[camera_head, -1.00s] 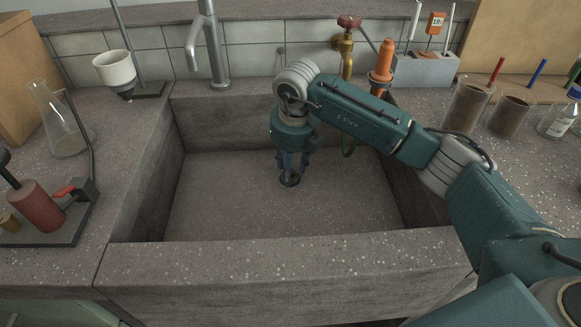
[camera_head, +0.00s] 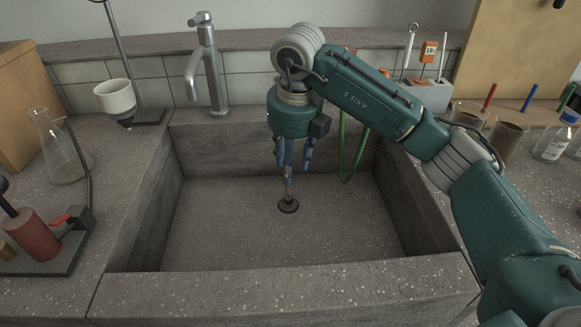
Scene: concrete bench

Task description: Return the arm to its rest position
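A small dark round stopper (camera_head: 288,205) with a short upright knob sits on the floor of the stone sink (camera_head: 225,240), near its middle. My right gripper (camera_head: 290,167) points down above the stopper. Its blue fingers are spread apart with nothing between them, and the fingertips appear just above the knob. My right arm reaches in from the right across the sink's right wall. My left gripper is not in view.
A grey tap (camera_head: 208,65) stands behind the sink. A green hose (camera_head: 344,160) hangs behind my arm. A flask (camera_head: 58,145) and a red cylinder (camera_head: 33,235) are on the left counter. Brown beakers (camera_head: 508,138) and a bottle (camera_head: 553,140) stand at the right.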

